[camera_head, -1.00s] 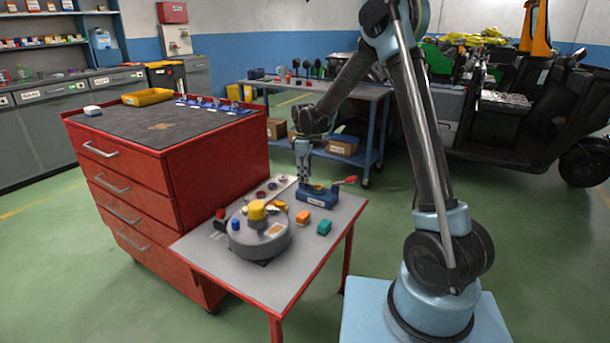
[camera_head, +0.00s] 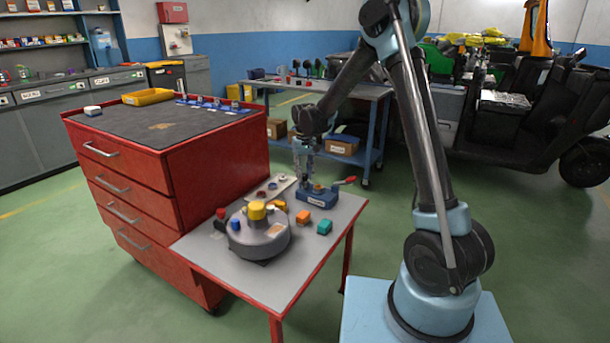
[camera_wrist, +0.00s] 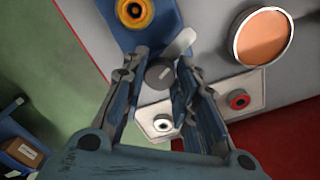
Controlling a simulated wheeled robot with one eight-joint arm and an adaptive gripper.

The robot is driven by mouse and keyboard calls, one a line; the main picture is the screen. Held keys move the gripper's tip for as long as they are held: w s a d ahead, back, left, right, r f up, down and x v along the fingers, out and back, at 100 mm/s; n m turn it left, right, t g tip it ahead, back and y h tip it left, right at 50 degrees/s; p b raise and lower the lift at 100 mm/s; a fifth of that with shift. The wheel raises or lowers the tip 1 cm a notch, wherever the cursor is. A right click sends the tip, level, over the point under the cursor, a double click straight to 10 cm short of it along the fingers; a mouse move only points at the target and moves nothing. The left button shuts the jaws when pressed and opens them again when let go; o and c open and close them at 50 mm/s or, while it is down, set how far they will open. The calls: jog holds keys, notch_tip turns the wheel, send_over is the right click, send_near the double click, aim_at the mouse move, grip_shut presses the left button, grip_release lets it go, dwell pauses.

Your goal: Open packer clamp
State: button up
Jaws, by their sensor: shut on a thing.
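The packer clamp (camera_head: 318,196) is a blue block with a red-tipped lever, on the right back part of the small grey-topped table. The wrist view shows its blue body (camera_wrist: 125,30) with a yellow-orange ring at the top. My gripper (camera_head: 303,180) points down at the clamp's left end. In the wrist view my gripper (camera_wrist: 162,75) has its two fingers on either side of a dark grey round piece (camera_wrist: 159,74), shut on it. A pale tab (camera_wrist: 182,41) shows just beyond. The fingers partly hide the contact, and I cannot tell whether the piece belongs to the clamp.
A pale plate with rings (camera_head: 268,191) lies left of the clamp. A grey round housing with a yellow cap (camera_head: 258,240) stands in front. The red drawer cabinet (camera_head: 210,165) borders the table.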

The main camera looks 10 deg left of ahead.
aim_at(304, 175)
jog(key=m, duration=0.5)
jog(key=shift+w+m, duration=0.1)
jog(key=shift+m, duration=0.2)
dwell(0.5)
jog(key=o, duration=1.1)
jog(key=shift+r, duration=0.15)
notch_tip(304, 175, up, 12)
jog(key=shift+f, duration=0.2)
